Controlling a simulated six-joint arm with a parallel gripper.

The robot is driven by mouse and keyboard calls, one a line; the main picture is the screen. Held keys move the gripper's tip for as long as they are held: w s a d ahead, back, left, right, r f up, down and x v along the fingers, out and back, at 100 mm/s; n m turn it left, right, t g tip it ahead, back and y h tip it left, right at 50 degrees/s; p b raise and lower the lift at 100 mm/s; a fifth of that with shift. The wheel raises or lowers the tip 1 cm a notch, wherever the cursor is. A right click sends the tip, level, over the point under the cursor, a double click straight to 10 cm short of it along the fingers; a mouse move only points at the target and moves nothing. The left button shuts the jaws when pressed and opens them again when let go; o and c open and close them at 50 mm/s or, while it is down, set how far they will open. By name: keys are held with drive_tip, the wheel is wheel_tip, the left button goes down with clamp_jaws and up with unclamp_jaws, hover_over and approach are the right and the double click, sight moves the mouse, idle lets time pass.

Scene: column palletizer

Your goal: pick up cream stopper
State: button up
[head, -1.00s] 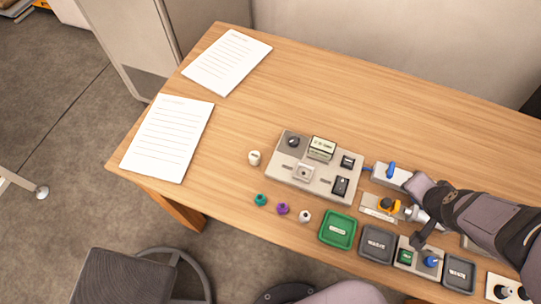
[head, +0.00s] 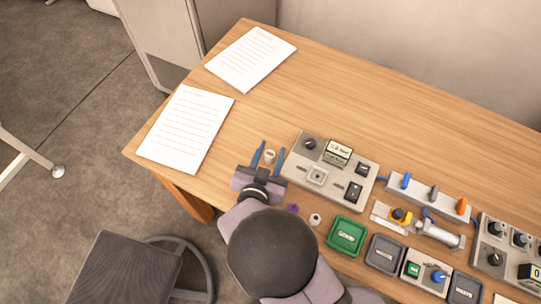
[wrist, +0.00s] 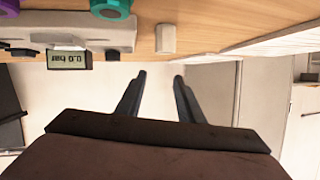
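The cream stopper (head: 270,156) is a small pale upright cylinder on the table, just left of the grey control panel. It also shows in the wrist view (wrist: 165,39), ahead of the fingertips and clear of them. My gripper (head: 269,150) is open and empty, its two blue-grey fingers spread to either side of the stopper in the head view. In the wrist view the open fingers (wrist: 160,76) point toward the wall, with no contact on the stopper.
The grey panel (head: 365,198) with knobs and a display stands close right of the stopper. A purple piece (head: 293,208) and a white piece (head: 315,220) lie nearer me. A teal piece (wrist: 111,8) shows only in the wrist view. Paper sheets (head: 186,130) lie left; the back table is clear.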

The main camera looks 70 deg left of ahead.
sight(269, 159)
drive_tip(key=shift+n+g, duration=0.3)
drive_tip(key=shift+n, duration=0.5)
drive_tip(key=f, duration=0.1)
drive_tip(key=s+f+b, duration=0.1)
drive_tip(key=d+f, duration=0.1)
drive_tip(key=shift+s+f+b, duration=0.2)
drive_tip(key=shift+f+b, duration=0.1)
drive_tip(key=shift+b, duration=0.1)
drive_tip(key=shift+s+d+f+n, duration=0.2)
drive_tip(key=shift+s+f+n, duration=0.05)
drive_tip(key=shift+f+n, duration=0.1)
drive_tip(key=shift+p+x, duration=0.55)
drive_tip(key=shift+x, duration=1.95)
drive_tip(key=c, duration=0.8)
